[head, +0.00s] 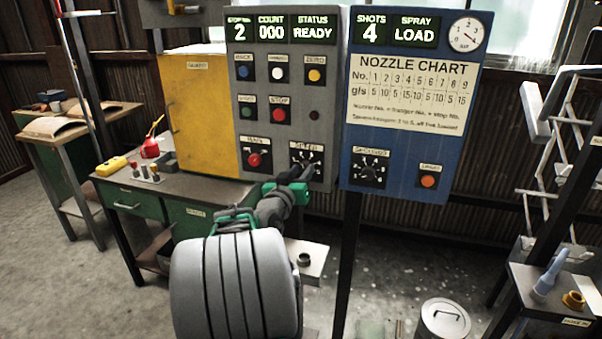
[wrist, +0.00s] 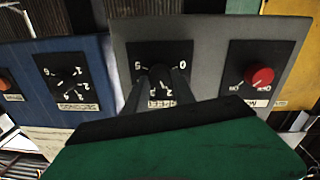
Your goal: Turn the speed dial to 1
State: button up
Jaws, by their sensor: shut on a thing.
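The speed dial (head: 309,153) is a black plate with white marks, low on the right of the grey control panel (head: 322,75). In the wrist view the speed dial (wrist: 180,72) appears upside down, with 0 and 5 readable and other marks partly covered. My gripper (head: 299,173) reaches up to the dial from below, its dark fingers shut on the knob. In the wrist view my gripper (wrist: 158,88) covers the middle of the dial. The knob is mostly hidden by the fingers, so I cannot tell which number it points to.
A red main switch (head: 254,161) sits left of the dial. Above it are push buttons and displays reading 2, 000 and READY. A blue spray panel (head: 408,150) with its own dial (head: 370,167) and an orange button (head: 428,181) stands close on the right. A workbench (head: 165,190) stands left.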

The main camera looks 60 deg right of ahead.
jog(key=shift+n, duration=0.3)
grip_shut()
jog(key=n+b, duration=0.1)
jog(key=n, duration=0.2)
jog(key=shift+f, duration=0.1)
jog(key=shift+n, duration=2.7)
jog(key=o, duration=1.1)
grip_release()
jog(key=shift+a, duration=0.15)
